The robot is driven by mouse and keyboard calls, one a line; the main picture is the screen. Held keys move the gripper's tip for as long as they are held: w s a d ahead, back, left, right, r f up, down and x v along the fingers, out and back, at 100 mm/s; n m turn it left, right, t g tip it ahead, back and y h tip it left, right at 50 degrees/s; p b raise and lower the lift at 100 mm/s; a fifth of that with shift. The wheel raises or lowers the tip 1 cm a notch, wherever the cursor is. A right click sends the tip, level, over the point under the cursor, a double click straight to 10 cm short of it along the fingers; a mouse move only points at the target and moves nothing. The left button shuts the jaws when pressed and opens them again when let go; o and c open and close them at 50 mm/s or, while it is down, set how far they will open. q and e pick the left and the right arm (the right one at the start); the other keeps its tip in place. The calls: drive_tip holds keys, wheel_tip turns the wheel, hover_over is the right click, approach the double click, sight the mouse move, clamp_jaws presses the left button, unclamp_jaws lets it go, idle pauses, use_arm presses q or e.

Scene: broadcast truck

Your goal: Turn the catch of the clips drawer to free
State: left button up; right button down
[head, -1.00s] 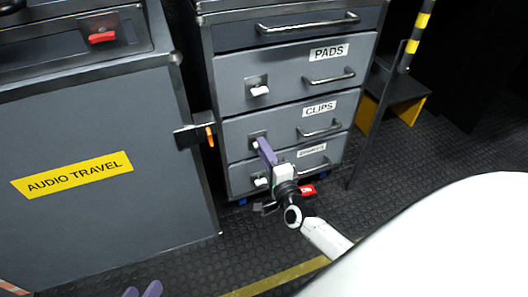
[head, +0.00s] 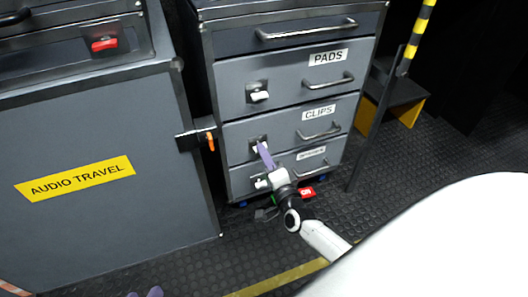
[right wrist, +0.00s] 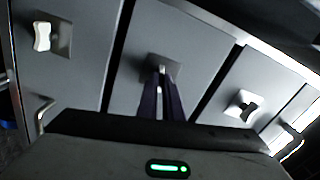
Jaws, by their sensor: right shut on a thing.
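The clips drawer (head: 234,137) is the grey drawer labelled CLIPS, below the PADS drawer. Its catch is a small white lever on a square plate (right wrist: 157,66) at the drawer's left side. My right gripper (head: 262,147) reaches up to it from below. In the right wrist view, its purple fingers (right wrist: 161,84) are shut on the catch (right wrist: 162,70), with a sliver of white between them. The fingers hide most of the lever, so its angle is hard to tell. My left gripper (head: 145,294) shows only as two slightly parted purple fingertips at the bottom edge.
The pads catch (head: 259,96) and the bottom drawer's catch (head: 262,184) sit above and below. A grey AUDIO TRAVEL case (head: 110,130) stands left, with an orange-handled latch (head: 210,141) by the gap. A striped pole (head: 421,30) stands right. The drawers look closed.

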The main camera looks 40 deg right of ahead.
use_arm(q)
drive_tip(key=a+f+p, duration=0.1)
drive_tip(key=a+f+g+y+p, duration=0.1)
drive_tip(key=p, duration=0.1)
drive_tip(key=s+f+y+p, duration=0.1)
drive_tip(key=f, duration=0.1)
drive_tip(key=shift+a+g, duration=0.3)
drive_tip(key=shift+a, duration=0.1)
use_arm(e)
drive_tip(key=n, duration=1.3)
drive_tip(key=shift+n, duration=0.4)
drive_tip(key=c, duration=1.9)
unclamp_jaws()
use_arm(q)
drive_tip(key=shift+p, duration=0.3)
